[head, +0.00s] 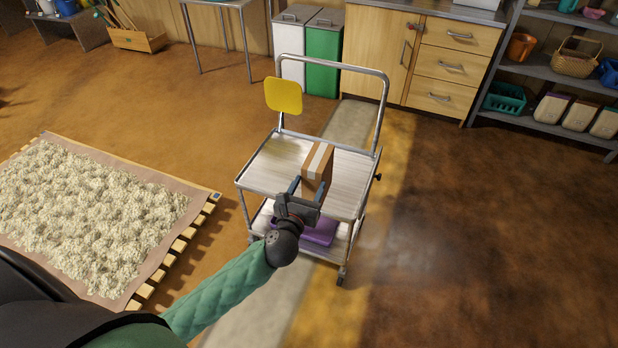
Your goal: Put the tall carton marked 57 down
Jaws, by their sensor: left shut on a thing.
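A tall brown carton (319,158) with a pale tape strip is at the top shelf of a metal trolley (269,165). My left gripper (308,188) is shut on the carton from the near side. The carton looks upright, and I cannot tell whether its base touches the shelf. No number on the carton can be read from here. The gripper hides its lower near part. My right gripper is not in view.
The trolley has a tall push handle (385,100) with a yellow plate (283,95) and a purple item (322,233) on its lower shelf. A pallet with whitish fluffy material (90,205) lies at left. Cabinets (452,65) and shelving stand behind. Floor at right is clear.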

